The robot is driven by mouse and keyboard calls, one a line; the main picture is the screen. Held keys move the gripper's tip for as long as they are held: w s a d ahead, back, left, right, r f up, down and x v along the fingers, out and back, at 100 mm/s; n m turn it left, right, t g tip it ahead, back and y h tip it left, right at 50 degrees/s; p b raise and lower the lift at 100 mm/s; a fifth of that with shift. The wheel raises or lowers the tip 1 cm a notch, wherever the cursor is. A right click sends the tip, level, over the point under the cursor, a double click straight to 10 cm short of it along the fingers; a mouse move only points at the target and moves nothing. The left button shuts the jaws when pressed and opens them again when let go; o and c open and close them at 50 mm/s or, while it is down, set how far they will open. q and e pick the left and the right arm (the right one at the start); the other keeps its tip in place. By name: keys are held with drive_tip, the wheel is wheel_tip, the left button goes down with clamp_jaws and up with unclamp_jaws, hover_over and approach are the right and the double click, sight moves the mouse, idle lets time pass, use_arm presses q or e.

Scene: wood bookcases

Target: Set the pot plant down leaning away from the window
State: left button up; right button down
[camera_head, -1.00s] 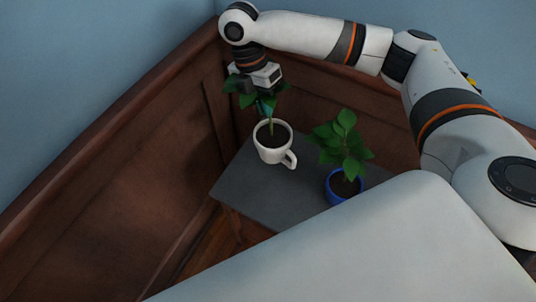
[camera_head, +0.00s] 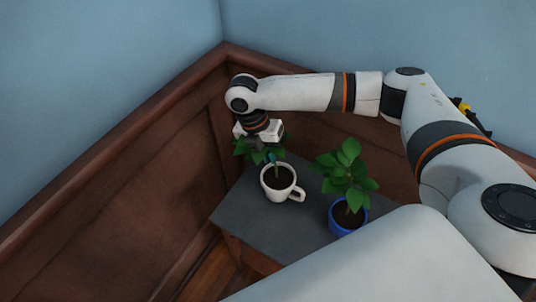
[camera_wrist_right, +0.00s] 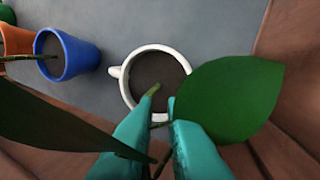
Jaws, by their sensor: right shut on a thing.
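The plant in a white mug (camera_head: 270,190) is at the back left of the grey table top. My right gripper (camera_head: 269,158) reaches down from above and is shut on its stem among the green leaves. In the right wrist view the teal fingers (camera_wrist_right: 160,128) close around the stem, just above the dark soil of the white mug (camera_wrist_right: 127,92). The mug looks close to upright. Whether its base touches the table cannot be told. A second leafy plant in a blue pot (camera_head: 347,222) stands to the right and nearer. My left gripper and any window are out of view.
The grey table top (camera_head: 250,215) has bare room left of and in front of the mug. Brown wood panelling (camera_head: 150,195) rises close behind it on both sides of the corner. An orange pot (camera_wrist_right: 15,42) stands beyond the blue pot (camera_wrist_right: 68,58) in the wrist view.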

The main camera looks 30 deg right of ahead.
drive_tip(key=shift+f, duration=0.3)
drive_tip(key=c, duration=1.5)
unclamp_jaws()
drive_tip(key=shift+f, duration=0.15)
drive_tip(key=v, duration=1.2)
